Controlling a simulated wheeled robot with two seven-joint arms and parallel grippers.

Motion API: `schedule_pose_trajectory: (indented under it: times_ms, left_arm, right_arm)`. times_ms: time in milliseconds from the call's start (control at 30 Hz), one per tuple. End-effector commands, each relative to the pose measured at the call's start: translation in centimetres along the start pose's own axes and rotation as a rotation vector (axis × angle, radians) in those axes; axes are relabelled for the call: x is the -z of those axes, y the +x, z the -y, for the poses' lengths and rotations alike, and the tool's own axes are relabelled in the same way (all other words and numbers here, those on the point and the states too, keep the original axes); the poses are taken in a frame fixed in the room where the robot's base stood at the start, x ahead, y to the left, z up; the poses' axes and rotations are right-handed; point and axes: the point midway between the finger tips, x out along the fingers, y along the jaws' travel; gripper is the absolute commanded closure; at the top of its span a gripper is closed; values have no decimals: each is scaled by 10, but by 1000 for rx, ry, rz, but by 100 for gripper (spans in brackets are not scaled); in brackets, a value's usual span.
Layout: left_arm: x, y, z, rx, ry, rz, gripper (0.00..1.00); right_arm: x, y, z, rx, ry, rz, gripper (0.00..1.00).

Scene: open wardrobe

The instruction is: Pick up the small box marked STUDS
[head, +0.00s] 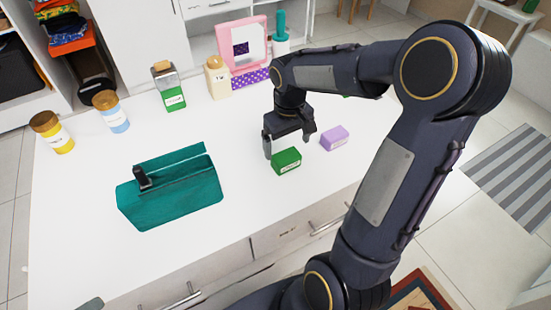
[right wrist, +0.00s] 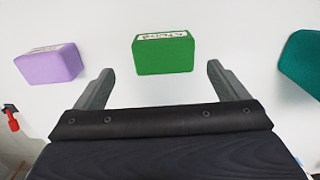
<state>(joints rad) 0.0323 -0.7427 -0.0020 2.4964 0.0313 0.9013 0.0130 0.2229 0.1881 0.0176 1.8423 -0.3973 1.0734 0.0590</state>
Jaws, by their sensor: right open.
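Two small boxes lie on the white counter near my right gripper: a green box (head: 286,161) and a purple box (head: 335,138). Both have pale labels with print too small to read, so I cannot tell which is marked STUDS. My right gripper (head: 289,143) is open and empty, just behind and above the green box. In the right wrist view the green box (right wrist: 163,53) sits ahead of the gap between the open fingers (right wrist: 160,76). The purple box (right wrist: 50,63) is outside the left finger there. My left gripper is not in view.
A teal open container (head: 172,196) stands left of the green box. Jars, bottles (head: 168,88) and a pink framed mirror (head: 243,46) line the back. The counter's front edge has drawers with handles below. Bare counter surrounds both boxes.

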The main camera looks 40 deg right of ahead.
Motion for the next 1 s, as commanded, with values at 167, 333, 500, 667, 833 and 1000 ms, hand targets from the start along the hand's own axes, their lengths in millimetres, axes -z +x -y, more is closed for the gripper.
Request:
schedule_pose_trajectory:
  times_ms: [167,333,500,667,833,1000]
  left_arm:
    - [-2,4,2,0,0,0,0]
    - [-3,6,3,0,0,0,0]
    - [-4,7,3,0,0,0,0]
    - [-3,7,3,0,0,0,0]
    - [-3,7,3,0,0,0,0]
    - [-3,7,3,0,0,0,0]
  right_arm:
    - [-3,24,4,1,-2,3,6]
    - [-4,49,6,1,0,2,6]
    - [-4,57,6,1,0,-1,6]
    - [-4,57,6,1,0,-2,6]
    - [-4,57,6,1,0,-2,26]
    - [-4,57,6,1,0,-2,48]
